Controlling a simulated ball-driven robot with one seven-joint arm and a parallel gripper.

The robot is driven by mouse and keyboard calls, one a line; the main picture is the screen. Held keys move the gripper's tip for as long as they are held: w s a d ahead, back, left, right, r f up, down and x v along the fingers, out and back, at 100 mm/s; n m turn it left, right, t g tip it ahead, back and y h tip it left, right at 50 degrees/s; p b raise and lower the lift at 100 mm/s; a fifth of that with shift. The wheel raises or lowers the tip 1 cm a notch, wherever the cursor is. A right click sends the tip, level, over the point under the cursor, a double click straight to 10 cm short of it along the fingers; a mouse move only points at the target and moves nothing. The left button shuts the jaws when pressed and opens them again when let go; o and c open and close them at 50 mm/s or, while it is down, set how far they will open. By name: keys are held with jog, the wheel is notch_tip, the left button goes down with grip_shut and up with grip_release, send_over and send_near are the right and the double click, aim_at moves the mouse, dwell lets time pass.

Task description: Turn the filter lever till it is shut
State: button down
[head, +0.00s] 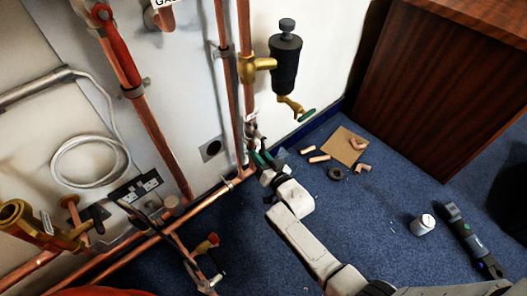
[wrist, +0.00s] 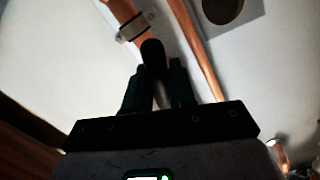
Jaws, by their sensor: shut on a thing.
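My gripper (head: 258,158) is low by the wall, at the foot of the vertical copper pipes and below the black filter canister. In the wrist view its two dark fingers (wrist: 158,88) are closed around a dark, rounded lever end (wrist: 153,54). The lever's pivot and valve body are mostly hidden by the fingers, so I cannot tell its angle. The black filter (head: 285,65) hangs on a brass fitting (head: 258,66) above. A small brass tap with a green handle (head: 306,115) is under the filter, apart from my gripper.
Copper pipes (head: 221,90) run down the wall beside my gripper, and a horizontal pipe (head: 200,208) runs along its base. A red-handled valve (head: 207,243) stands at lower left. Pipe offcuts, a cardboard square (head: 345,147) and a dark roll (head: 335,174) lie on the blue carpet to the right.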

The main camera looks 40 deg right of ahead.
jog(key=a+m+p, duration=0.1)
jog(key=a+r+m+p, duration=0.1)
jog(key=m, duration=0.1)
jog(key=shift+r+y, duration=0.2)
jog(key=shift+y, duration=0.1)
jog(key=shift+a+r+m+g+y+p, duration=0.15)
jog(key=shift+a+r+m+y+p, duration=0.2)
jog(key=shift+r+m+p, duration=0.9)
jog(key=shift+a+r+m+g+y+p, duration=0.2)
jog(key=shift+a+r+m+y+p, duration=0.15)
jog(key=shift+m+p, duration=1.8)
jog(key=shift+a+r+m+g+y+p, duration=0.25)
jog(key=shift+r+m+p, duration=0.55)
jog(key=shift+m+p, duration=0.9)
jog(key=shift+n+p, duration=0.3)
jog(key=shift+p, duration=0.15)
jog(key=c, duration=1.1)
grip_release()
jog(key=shift+r, duration=0.1)
